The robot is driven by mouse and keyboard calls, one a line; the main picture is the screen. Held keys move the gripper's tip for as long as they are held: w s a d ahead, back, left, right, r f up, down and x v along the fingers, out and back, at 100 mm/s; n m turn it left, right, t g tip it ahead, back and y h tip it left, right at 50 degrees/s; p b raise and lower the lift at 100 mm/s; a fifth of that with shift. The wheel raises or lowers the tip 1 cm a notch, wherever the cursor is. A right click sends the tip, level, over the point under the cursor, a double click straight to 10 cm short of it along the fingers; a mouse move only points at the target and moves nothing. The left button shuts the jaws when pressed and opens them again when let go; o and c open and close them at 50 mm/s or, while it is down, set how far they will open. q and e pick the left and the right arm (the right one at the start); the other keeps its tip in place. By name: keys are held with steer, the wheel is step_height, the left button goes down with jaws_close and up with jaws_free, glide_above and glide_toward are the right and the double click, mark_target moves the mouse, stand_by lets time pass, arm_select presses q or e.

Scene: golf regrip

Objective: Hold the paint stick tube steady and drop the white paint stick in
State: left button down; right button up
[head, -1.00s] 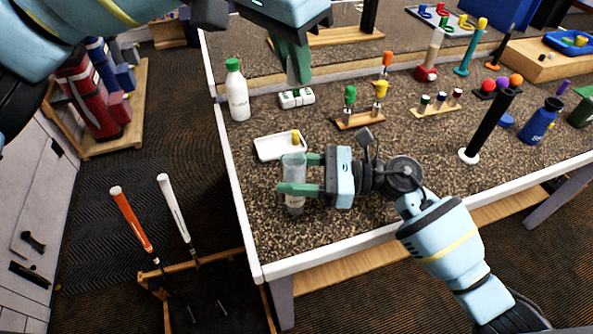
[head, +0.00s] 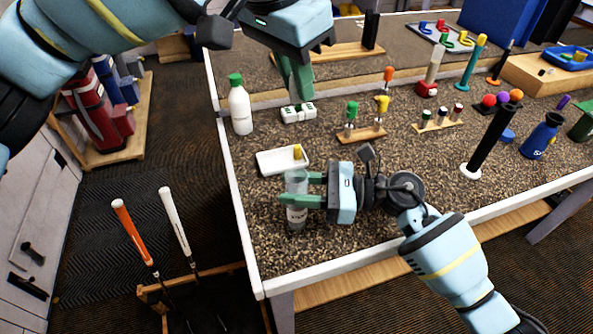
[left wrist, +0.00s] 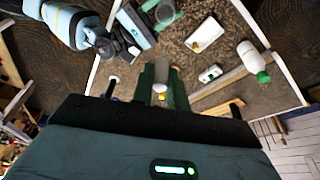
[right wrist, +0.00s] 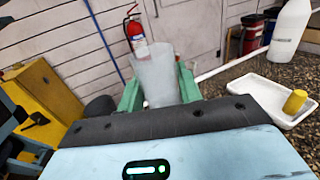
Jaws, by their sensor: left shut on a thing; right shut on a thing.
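The clear paint stick tube (head: 297,215) stands upright near the table's front left corner. My right gripper (head: 300,188) is shut around its upper part, and the right wrist view shows the translucent tube (right wrist: 156,75) between the fingers. My left gripper (head: 296,88) is above the table, farther back than the tube, with its fingers pointing down. In the left wrist view a whitish stick (left wrist: 160,76) shows between its shut fingers, which I take to be the white paint stick. The head view hides most of this stick. The stick and tube are apart.
A white tray (head: 265,165) with a yellow piece lies just behind the tube. A white bottle with a green cap (head: 240,110), a small white block (head: 298,112) and a wooden rack with coloured sticks (head: 360,136) stand farther back. The table's left edge is close to the tube.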

arm_select(q)
step_height(320, 180, down, 10)
steer(key=m+g, duration=0.2)
steer(key=m, duration=0.8)
steer(key=shift+h, duration=0.4)
steer(key=shift+g, duration=0.3)
steer(key=shift+f, duration=2.9)
steer(key=shift+f, duration=0.1)
steer(key=c, duration=1.5)
jaws_free()
steer(key=shift+o, duration=1)
steer(key=v, duration=1.2)
steer(key=shift+r, duration=0.2)
steer(key=shift+s, duration=0.1)
